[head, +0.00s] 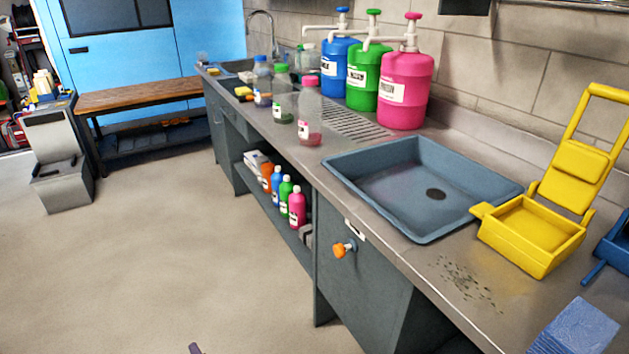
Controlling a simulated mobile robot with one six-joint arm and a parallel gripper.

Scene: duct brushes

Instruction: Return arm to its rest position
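My gripper cannot be made out in the head view, and no arm link shows clearly. A small dark purple tip (195,348) pokes in at the bottom edge; I cannot tell what it belongs to. The long grey workbench (405,240) runs from the back left to the front right. No duct brush can be made out.
On the bench are blue (340,65), green (368,72) and pink (405,88) pump jugs, a grey-blue basin (385,180) and a yellow wringer (535,235). An orange knob (345,249) sticks out from the bench front.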

